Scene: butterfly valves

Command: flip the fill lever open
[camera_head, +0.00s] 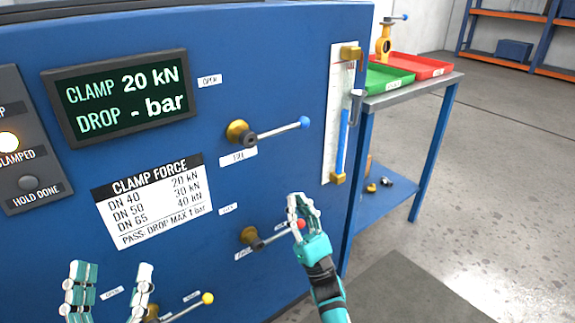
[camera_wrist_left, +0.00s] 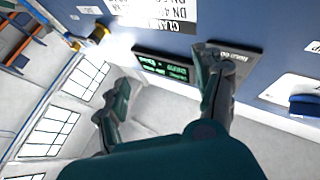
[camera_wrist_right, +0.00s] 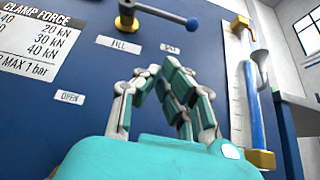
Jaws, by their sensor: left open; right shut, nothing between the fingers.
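The fill lever (camera_head: 277,131) is a grey rod with a blue knob on a brass valve (camera_head: 238,131) on the blue panel. It points right, slightly upward, above the FILL label (camera_head: 238,156). An OPEN label (camera_head: 209,80) sits above the valve. The lever also shows at the top of the right wrist view (camera_wrist_right: 155,12). My right gripper (camera_head: 301,204) is shut and empty, below the fill lever and in front of the red-knobbed lever (camera_head: 275,236), partly covering it. My left gripper (camera_head: 112,268) is open and empty at the lower left, apart from the fill lever.
A yellow-knobbed lever (camera_head: 188,308) is low on the panel. A sight tube (camera_head: 342,130) stands at the panel's right edge. Beyond it is a blue-legged table (camera_head: 425,88) with green (camera_head: 388,80) and red (camera_head: 420,66) trays. Free room lies before the panel.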

